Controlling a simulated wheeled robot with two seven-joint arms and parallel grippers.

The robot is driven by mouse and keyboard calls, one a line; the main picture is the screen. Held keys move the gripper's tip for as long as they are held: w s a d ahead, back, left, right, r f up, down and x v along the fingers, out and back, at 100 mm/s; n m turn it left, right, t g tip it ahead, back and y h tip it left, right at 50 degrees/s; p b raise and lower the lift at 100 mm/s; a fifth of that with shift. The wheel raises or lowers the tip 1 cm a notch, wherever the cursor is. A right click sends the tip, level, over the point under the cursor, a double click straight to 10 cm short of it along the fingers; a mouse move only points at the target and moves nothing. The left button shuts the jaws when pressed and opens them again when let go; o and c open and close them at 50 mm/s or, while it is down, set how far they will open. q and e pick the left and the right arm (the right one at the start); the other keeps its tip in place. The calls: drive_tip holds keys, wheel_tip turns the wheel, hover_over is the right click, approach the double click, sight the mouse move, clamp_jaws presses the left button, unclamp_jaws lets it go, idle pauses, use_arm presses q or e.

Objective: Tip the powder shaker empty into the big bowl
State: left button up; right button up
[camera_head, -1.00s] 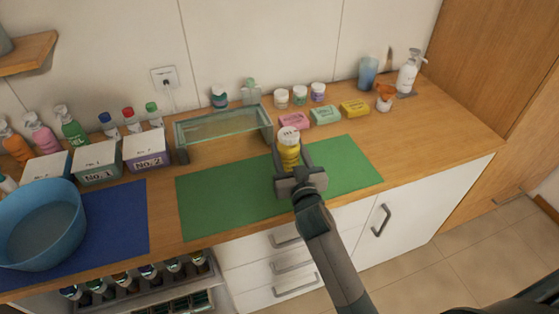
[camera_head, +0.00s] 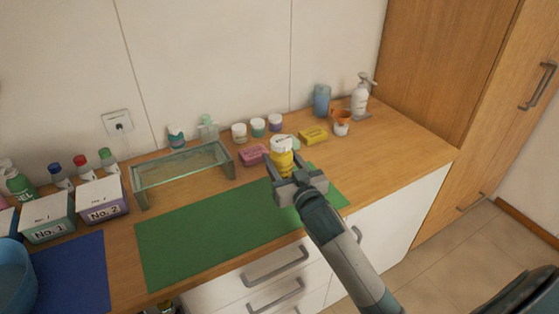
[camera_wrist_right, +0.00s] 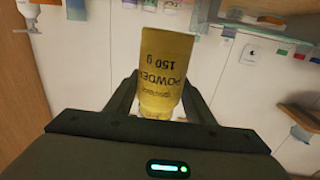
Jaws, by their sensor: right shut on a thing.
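The powder shaker (camera_head: 283,160) is a yellow bottle with a white top. My right gripper (camera_head: 283,176) is shut on it and holds it upright near the back right part of the green mat. In the right wrist view the shaker (camera_wrist_right: 163,75) sits between the fingers, its "POWDER 150 g" label appearing upside down. The big bowl (camera_head: 14,277) is blue and cut off by the left edge of the head view, far left of the shaker. Its inside is mostly out of frame. My left gripper is not in view.
A green mat (camera_head: 200,240) and a blue mat (camera_head: 75,275) lie on the wooden counter. A glass stand (camera_head: 180,170) and the boxes No. 1 (camera_head: 48,218) and No. 2 (camera_head: 101,200) stand between shaker and bowl.

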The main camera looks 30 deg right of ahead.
use_arm(q)
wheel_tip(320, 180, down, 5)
drive_tip(key=b, duration=0.5)
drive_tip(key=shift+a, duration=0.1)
use_arm(e)
drive_tip(key=s+a+f, duration=0.2)
drive_tip(key=s+a, duration=0.1)
drive_tip(key=s, duration=0.3)
drive_tip(key=s+a+f+y, duration=0.1)
drive_tip(key=s+a+f, duration=0.1)
drive_tip(key=s+a, duration=0.2)
drive_tip(key=s+a+f+n, duration=0.1)
drive_tip(key=s+a+f, duration=0.1)
drive_tip(key=s, duration=0.7)
drive_tip(key=shift+s+a+f+y, duration=0.3)
drive_tip(key=shift+a, duration=0.55)
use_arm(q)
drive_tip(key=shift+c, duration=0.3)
